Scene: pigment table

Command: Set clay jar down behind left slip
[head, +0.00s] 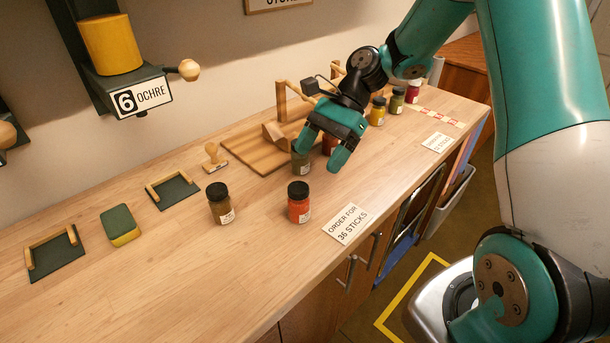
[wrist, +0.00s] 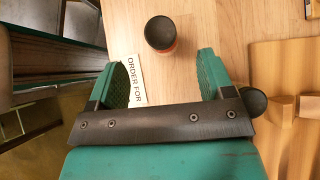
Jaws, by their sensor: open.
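An orange-red jar with a black lid (head: 299,203), which looks like the clay jar, stands upright on the table. It is behind and a little left of the left slip, "ORDER FOR 36 STICKS" (head: 349,224). In the wrist view the jar (wrist: 160,35) is ahead of the fingertips, apart from them, and the slip (wrist: 135,75) is partly hidden by the left finger. My gripper (head: 322,158) is open and empty, right of and behind the jar. A grey-green jar (head: 301,162) stands close by one finger; its black lid (wrist: 253,102) shows in the wrist view.
A brown jar (head: 220,203) stands left of the orange-red one. A wooden board with a stand (head: 250,150) is behind my gripper. A stamp (head: 214,157) and a sponge-like block (head: 121,225) lie further left. Several jars and another slip (head: 437,142) are at right. The front left table is clear.

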